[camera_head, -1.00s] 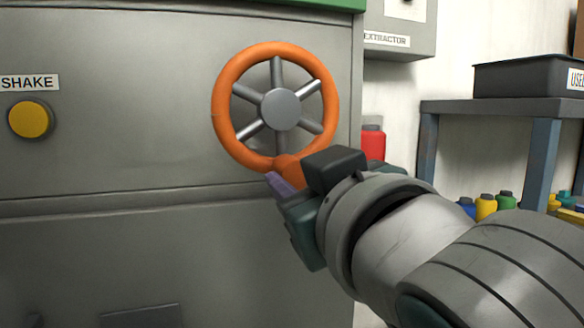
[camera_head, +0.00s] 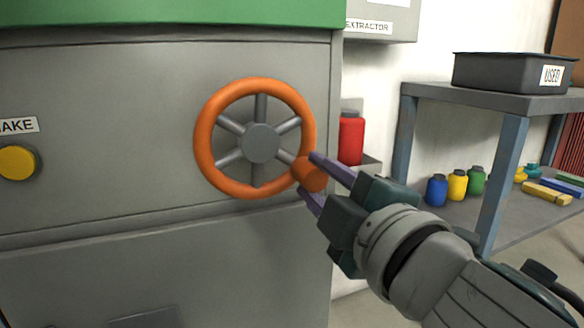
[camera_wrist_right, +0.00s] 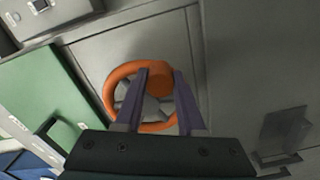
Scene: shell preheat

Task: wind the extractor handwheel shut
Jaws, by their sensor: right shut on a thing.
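The orange handwheel (camera_head: 203,118) with grey spokes and a grey hub (camera_head: 260,143) is on the front of a grey cabinet. Its orange knob (camera_head: 312,174) sticks out at the lower right of the rim. My right gripper (camera_head: 310,174) has its two purple fingers on either side of the knob and is shut on it. In the right wrist view the knob (camera_wrist_right: 160,79) lies between the fingers (camera_wrist_right: 162,88), with the wheel rim (camera_wrist_right: 113,88) behind. My left gripper is not in view.
A yellow button (camera_head: 17,163) is on the cabinet at left. A red bottle (camera_head: 350,138) stands just right of the cabinet. A grey table (camera_head: 440,99) at right carries a black bin (camera_head: 510,72) labelled USED, with several small coloured bottles below.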

